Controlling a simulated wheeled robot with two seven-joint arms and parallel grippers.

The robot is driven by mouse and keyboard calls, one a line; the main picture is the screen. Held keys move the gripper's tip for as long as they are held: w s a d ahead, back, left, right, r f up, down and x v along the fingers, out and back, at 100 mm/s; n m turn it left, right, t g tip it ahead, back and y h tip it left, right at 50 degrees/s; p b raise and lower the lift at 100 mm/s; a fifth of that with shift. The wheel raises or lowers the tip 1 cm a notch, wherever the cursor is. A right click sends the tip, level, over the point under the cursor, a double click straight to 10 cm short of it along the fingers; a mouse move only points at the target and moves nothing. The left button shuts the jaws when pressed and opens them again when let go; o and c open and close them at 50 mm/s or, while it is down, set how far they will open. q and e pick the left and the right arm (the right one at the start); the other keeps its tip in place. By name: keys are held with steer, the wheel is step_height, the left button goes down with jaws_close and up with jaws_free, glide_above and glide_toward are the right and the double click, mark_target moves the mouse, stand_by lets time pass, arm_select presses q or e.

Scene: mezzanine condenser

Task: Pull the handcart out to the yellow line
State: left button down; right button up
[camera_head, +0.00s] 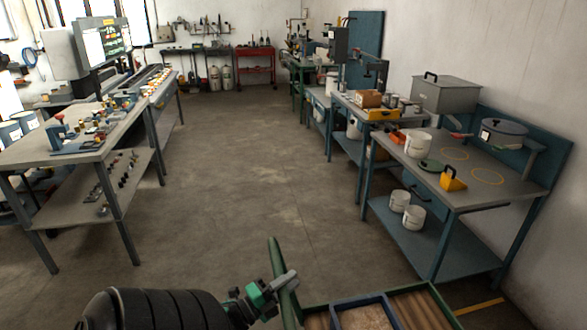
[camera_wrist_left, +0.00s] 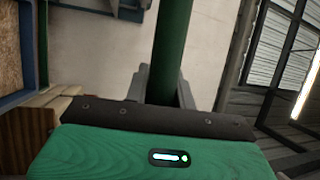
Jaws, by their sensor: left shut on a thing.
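The handcart (camera_head: 437,305) is at the bottom of the head view, partly cut off by the edge. It has a green frame and a wooden bed. Its green upright handle (camera_head: 276,258) rises at the cart's left end. My left gripper (camera_head: 285,281) is shut on this handle. In the left wrist view the green handle bar (camera_wrist_left: 174,45) runs up from between the fingers of my left gripper (camera_wrist_left: 165,92). A short piece of the yellow line (camera_head: 479,307) shows on the floor to the right of the cart. My right gripper is not in view.
A blue bin (camera_head: 361,302) sits on the cart. A workbench (camera_head: 470,187) with pots stands at the right, and another bench (camera_head: 70,165) with small parts at the left. The concrete floor (camera_head: 255,170) between them is clear.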

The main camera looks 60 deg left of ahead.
arm_select(q)
steer(key=shift+f, duration=0.15)
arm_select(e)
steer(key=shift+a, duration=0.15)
arm_select(q)
steer(key=c, duration=1.2)
jaws_free()
steer(key=shift+o, duration=0.2)
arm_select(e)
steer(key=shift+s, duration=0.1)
arm_select(q)
steer(key=s+f+b, duration=0.2)
steer(key=s+b, duration=0.1)
steer(key=s, duration=1)
steer(key=shift+s+f+b, duration=0.15)
steer(key=shift+s+b, duration=0.2)
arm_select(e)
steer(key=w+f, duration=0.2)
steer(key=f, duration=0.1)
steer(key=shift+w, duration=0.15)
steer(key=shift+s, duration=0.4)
